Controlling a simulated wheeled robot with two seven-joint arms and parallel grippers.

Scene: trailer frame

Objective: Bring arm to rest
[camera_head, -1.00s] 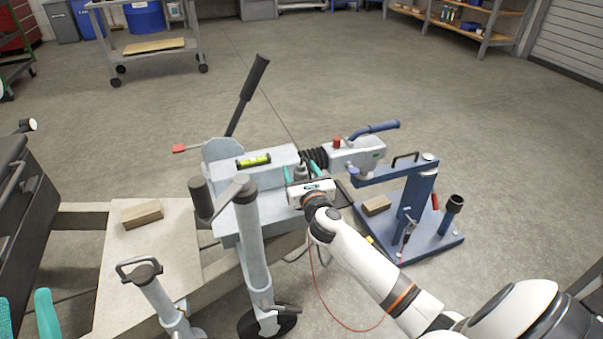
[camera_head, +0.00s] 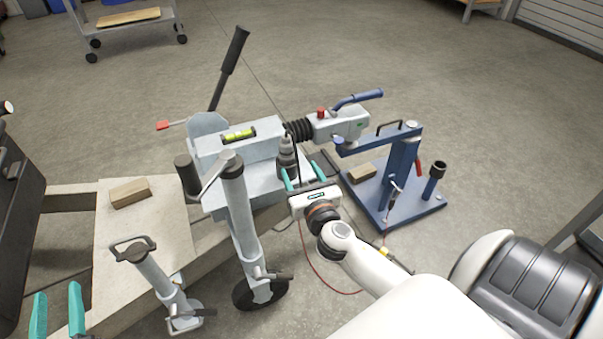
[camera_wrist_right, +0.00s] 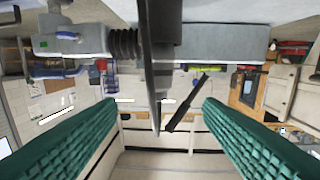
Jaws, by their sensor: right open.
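My right gripper (camera_head: 299,172) has its teal fingers apart, close in front of a grey stepped cylinder (camera_head: 287,150) on the trailer frame's grey metal housing (camera_head: 240,146). In the right wrist view the fingers (camera_wrist_right: 158,106) are spread wide, with a dark upright part (camera_wrist_right: 162,45) between them in the picture; I cannot tell its depth or whether anything touches. My right arm reaches in from the lower right. My left gripper (camera_head: 57,296) shows only its two teal fingers, apart with nothing between them, at the lower left edge.
A grey jack post (camera_head: 238,215) with a wheel stands left of my right gripper. A blue stand (camera_head: 400,180) is to the right, under the coupler with the blue handle (camera_head: 358,98). A wood block (camera_head: 130,192) lies on the board at left. Open floor lies behind.

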